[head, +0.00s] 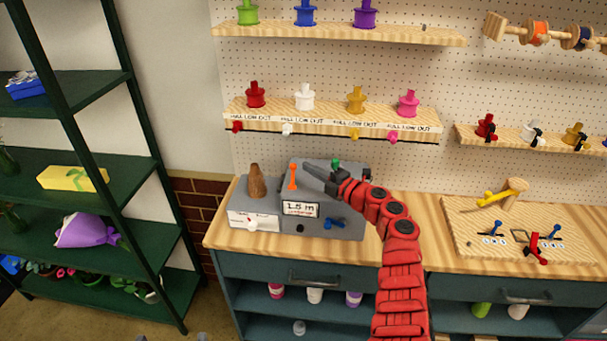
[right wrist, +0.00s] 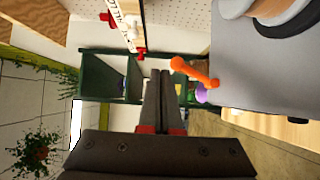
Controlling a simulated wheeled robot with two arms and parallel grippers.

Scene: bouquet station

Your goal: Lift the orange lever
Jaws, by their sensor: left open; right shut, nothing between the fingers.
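The orange lever (head: 292,175) stands roughly upright at the left of the grey machine's (head: 345,226) top. In the right wrist view the orange lever (right wrist: 195,72) runs from a round knob to the grey body's edge. My right gripper (head: 310,168) is shut and empty, its tips just right of the lever in the head view. In the right wrist view the shut fingers (right wrist: 160,75) are beside the knob with a small gap. Two grey tips, seemingly my left gripper (head: 173,338), show apart at the bottom edge of the head view, away from the machine.
A brown cone (head: 257,181) stands on the machine left of the lever. A blue lever (head: 334,223) is on its front and a green knob (head: 336,164) behind. A shelf (head: 330,119) with colored spools hangs above. A green rack (head: 92,105) stands at left.

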